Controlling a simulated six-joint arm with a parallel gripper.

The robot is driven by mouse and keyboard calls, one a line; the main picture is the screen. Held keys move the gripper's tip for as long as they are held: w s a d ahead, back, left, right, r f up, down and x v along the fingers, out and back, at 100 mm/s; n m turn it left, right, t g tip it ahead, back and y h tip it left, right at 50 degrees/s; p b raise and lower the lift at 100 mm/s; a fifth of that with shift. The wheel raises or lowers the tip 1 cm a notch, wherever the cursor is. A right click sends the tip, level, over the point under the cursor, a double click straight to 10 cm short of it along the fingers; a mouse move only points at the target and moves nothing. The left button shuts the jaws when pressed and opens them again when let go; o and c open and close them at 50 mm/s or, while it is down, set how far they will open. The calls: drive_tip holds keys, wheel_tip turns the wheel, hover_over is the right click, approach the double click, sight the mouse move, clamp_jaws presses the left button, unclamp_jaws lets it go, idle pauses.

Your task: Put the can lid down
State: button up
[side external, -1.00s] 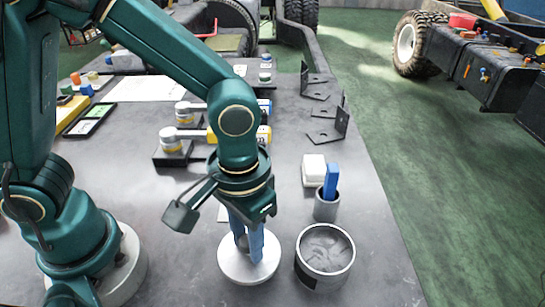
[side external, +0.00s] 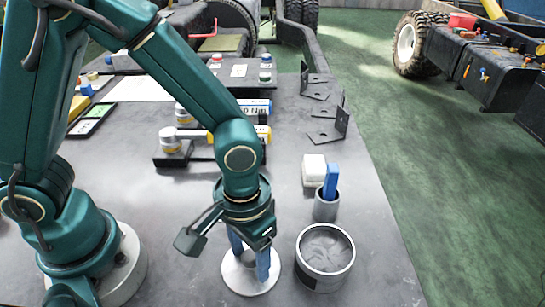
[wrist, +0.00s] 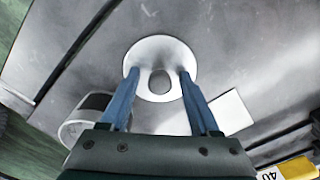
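The can lid (side external: 240,279) is a pale round disc with a central knob. It appears to lie flat on the grey table, left of the open can (side external: 325,281). In the wrist view the lid (wrist: 158,49) is below my fingers, with its knob between them. My gripper (side external: 251,264) is low over the lid. Its blue fingers (wrist: 157,74) are spread, with visible gaps to the knob on both sides. The can is grey, holds grey contents, and also shows at the left of the wrist view (wrist: 80,131).
A grey cup (side external: 325,210) with a blue item stands behind the can, beside a white block (side external: 314,168). Torque wrenches (side external: 195,134) lie on a rest behind my arm. Black brackets (side external: 330,128) sit near the right table edge. A white flat rectangle (wrist: 229,111) lies near the lid.

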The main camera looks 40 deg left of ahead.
sight(250, 254)
drive_tip(key=shift+r, duration=0.1)
wheel_tip(250, 254, up, 12)
drive_tip(key=s+a+r+t, duration=0.1)
drive_tip(key=a+t, duration=0.1)
drive_tip(key=a, duration=0.4)
drive_tip(key=s+a+r+t, duration=0.2)
drive_tip(key=a+t, duration=0.1)
drive_tip(key=a, duration=0.3)
drive_tip(key=shift+t, duration=0.3)
